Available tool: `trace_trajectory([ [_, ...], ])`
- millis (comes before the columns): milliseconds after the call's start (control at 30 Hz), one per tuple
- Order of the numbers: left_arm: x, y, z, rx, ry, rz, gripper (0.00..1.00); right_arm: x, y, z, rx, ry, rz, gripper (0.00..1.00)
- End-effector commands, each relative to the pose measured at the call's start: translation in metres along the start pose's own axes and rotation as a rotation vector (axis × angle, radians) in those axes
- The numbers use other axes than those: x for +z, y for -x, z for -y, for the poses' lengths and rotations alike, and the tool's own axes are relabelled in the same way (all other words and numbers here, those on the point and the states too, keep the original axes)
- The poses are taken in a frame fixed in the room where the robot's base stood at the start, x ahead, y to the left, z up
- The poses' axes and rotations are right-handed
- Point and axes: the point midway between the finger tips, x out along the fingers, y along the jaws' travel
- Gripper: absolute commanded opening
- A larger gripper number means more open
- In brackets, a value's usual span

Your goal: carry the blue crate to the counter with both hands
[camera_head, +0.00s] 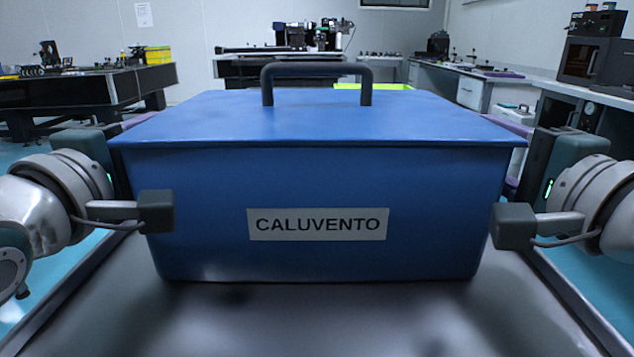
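The blue crate (325,180) is large and lidded, with a dark grey handle (317,72) on its lid and a label reading CALUVENTO on its front. It is upright, right in front of me, at or just above a grey surface (330,325); I cannot tell whether it touches. My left gripper (92,150) is at the crate's left side and my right gripper (562,155) at its right side. Which surface is the counter is not clear; a long pale counter (600,97) runs along the right.
A dark optical table (75,88) with instruments stands at the back left. Another table with equipment (300,50) is behind the crate. A dark boxy device (597,62) sits on the right counter. Blue floor shows on both sides. The crate blocks the middle of the view.

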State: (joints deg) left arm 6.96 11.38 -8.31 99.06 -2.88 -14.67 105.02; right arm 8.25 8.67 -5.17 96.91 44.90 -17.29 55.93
Motion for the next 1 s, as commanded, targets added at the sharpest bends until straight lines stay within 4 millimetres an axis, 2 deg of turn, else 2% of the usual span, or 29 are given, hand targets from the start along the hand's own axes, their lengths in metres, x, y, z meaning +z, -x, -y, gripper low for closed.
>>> trace_trajectory([
  [267, 0.0002, -0.0013, -0.0004, 0.001, 0.0, 0.0, 0.45, 0.0002, -0.0012, 0.0001, 0.0, 0.0, 0.0, 0.45],
  [667, 0.0001, -0.001, -0.0003, 0.001, 0.0, 0.0, 0.01, 0.0001, -0.001, 0.0, 0.0, 0.0, 0.0, 0.01],
  [1000, 0.0, -0.001, -0.0003, 0.001, 0.0, 0.0, 0.0, 0.0, -0.0009, 0.0, 0.0, 0.0, 0.0, 0.0],
])
